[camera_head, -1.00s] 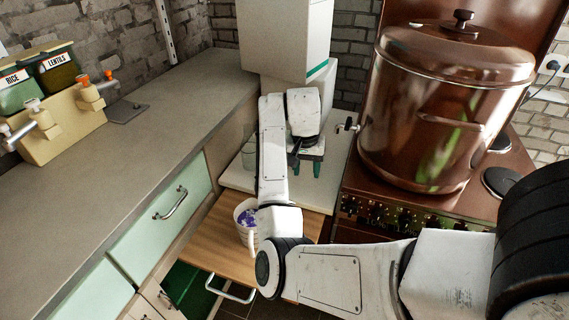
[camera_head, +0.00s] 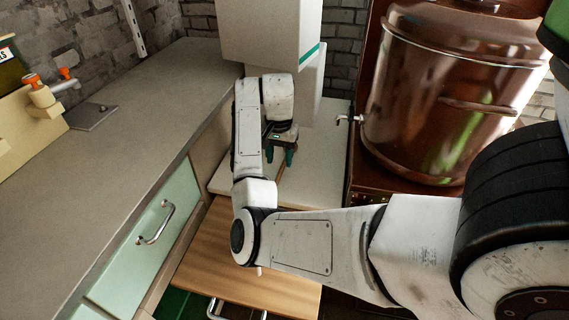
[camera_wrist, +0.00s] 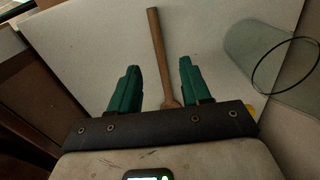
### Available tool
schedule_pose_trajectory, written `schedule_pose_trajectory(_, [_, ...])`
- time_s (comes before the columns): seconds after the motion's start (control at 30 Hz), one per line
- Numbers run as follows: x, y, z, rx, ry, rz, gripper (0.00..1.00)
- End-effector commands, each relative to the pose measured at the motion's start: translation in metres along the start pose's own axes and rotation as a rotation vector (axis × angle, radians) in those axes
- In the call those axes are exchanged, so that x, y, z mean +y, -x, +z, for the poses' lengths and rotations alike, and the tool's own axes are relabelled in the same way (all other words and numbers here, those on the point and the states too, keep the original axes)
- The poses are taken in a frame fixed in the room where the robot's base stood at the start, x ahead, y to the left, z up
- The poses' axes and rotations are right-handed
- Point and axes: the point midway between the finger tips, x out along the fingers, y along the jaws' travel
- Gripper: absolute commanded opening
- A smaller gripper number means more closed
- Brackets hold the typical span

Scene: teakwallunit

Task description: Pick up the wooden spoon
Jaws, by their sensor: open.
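The wooden spoon lies on a white surface (camera_wrist: 90,45); its brown handle (camera_wrist: 156,55) runs up the wrist view, and its lower end is partly hidden behind my gripper's dark bar. My gripper (camera_wrist: 157,72) is open and empty, with one green finger on each side of the spoon. The spoon lies between the fingers in the picture, a little nearer the right one; I cannot tell the height gap. In the head view my gripper (camera_head: 280,156) points down over the white worktop (camera_head: 312,165), with a thin brown strip of the spoon below it.
A clear glass (camera_wrist: 268,62) is right of the fingers in the wrist view. A large copper pot (camera_head: 430,100) on the stove stands to the right. A long grey counter (camera_head: 130,120) runs along the left. A pulled-out wooden board (camera_head: 215,255) lies in front of the worktop.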

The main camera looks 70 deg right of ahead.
Motion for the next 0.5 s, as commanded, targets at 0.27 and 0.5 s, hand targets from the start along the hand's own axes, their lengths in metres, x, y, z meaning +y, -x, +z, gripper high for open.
schedule_pose_trajectory(0.27, [-0.001, -0.037, 0.007, -0.002, 0.002, 0.001, 0.47])
schedule_pose_trajectory(0.5, [-0.001, -0.05, 0.006, 0.0, 0.001, 0.0, 0.47])
